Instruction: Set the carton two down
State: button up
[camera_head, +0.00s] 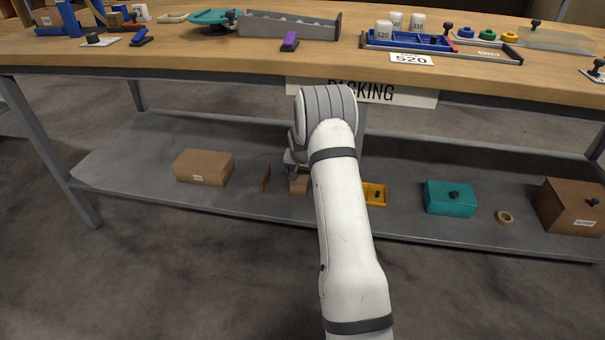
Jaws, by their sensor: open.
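A brown carton with a white label (204,168) sits on the grey lower shelf (130,160), left of my arm. A smaller brown carton (300,185) is on the shelf just below my gripper, partly covered by my arm. I cannot read which carton is number two. My gripper (292,168) is open above the lower shelf, close to the small carton; my arm hides much of it. I cannot tell whether its fingers touch that carton.
A thin upright brown piece (267,177) stands left of the small carton. To the right are a yellow tray (375,194), a teal box (450,197), a tape roll (505,217) and a large brown box (570,206). The wooden tabletop (340,55) overhangs the shelf.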

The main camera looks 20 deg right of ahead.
jog(key=p+v, duration=0.1)
jog(key=v, duration=0.5)
jog(key=shift+s+a+r+p, duration=0.1)
jog(key=shift+r+p, duration=0.1)
jog(key=shift+p, duration=0.15)
jog(key=s+a+r+n+g, duration=0.1)
jog(key=s+a+r+n, duration=0.1)
jog(key=s+a+r, duration=0.4)
jog(key=s+a+r+n, duration=0.1)
jog(key=s+a+r, duration=0.4)
jog(key=s+r, duration=0.35)
jog(key=s+a+r+n+g+y, duration=0.1)
jog(key=s+a+n, duration=0.1)
jog(key=s, duration=1.1)
jog(key=s+a+r+n+g, duration=0.1)
jog(key=s+a, duration=0.4)
jog(key=s, duration=0.7)
jog(key=shift+s+a+r+n+y, duration=0.3)
jog(key=shift+s+r+n+y, duration=0.15)
jog(key=shift+r, duration=0.35)
